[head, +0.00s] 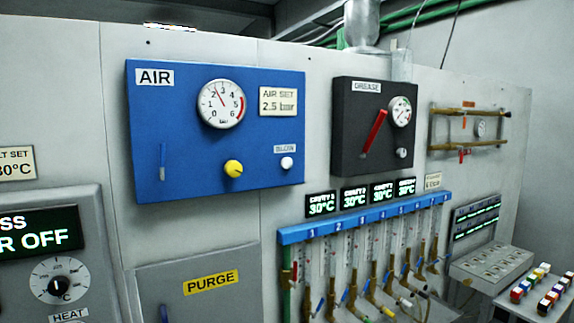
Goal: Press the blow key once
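The blow key is a small round white button (287,163) at the lower right of the blue AIR panel (210,135). A small label (285,149) sits just above it, its text blurred but seeming to read BLOW. The button stands clear, with nothing in front of it. I cannot tell from here whether it is pressed in. Neither of my grippers is in the head view.
The AIR panel also has a gauge (221,104), a yellow knob (233,168) and a blue lever (163,161). The black GREASE panel (345,130) with a red lever (374,131) is to the right. Below is a blue rail (300,235) with several tubes.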

